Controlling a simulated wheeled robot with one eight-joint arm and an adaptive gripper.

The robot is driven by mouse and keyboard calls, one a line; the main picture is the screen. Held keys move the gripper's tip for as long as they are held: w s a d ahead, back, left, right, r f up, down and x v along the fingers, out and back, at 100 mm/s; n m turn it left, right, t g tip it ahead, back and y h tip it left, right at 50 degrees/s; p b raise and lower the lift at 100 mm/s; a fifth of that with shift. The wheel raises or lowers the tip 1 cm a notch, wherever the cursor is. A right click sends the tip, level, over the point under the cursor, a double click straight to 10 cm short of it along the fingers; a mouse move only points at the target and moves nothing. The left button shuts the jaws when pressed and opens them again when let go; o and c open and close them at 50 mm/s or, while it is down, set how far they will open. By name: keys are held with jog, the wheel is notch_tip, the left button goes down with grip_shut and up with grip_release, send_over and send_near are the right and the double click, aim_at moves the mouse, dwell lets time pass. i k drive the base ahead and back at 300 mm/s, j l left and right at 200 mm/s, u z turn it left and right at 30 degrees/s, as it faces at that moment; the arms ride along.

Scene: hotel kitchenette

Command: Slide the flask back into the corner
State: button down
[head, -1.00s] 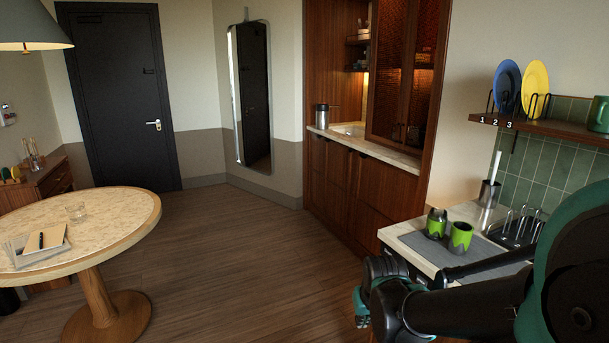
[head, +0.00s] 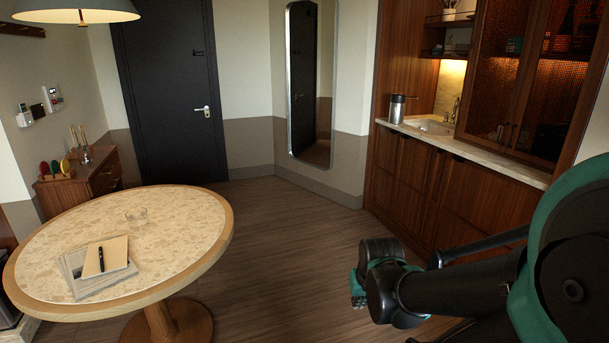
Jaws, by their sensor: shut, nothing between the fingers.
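The flask (head: 397,110) is a silver cylinder with a dark top. It stands upright on the left end of the kitchenette counter (head: 482,158), left of the sink (head: 432,127). My gripper (head: 357,292) is low in front of the cabinets, well short of the flask and touching nothing that I can see. It is shut and empty; its fingers show only small and partly behind the wrist.
Wooden floor (head: 285,230) lies open between table and cabinets. A glass-fronted cabinet (head: 530,80) hangs over the counter's right part.

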aim_at(397, 105)
jog(key=i+z, duration=0.2)
jog(key=i, duration=0.35)
jog(key=i+j+z, duration=0.2)
jog(key=i, duration=0.3)
jog(key=i+j+z, duration=0.2)
jog(key=i, duration=0.35)
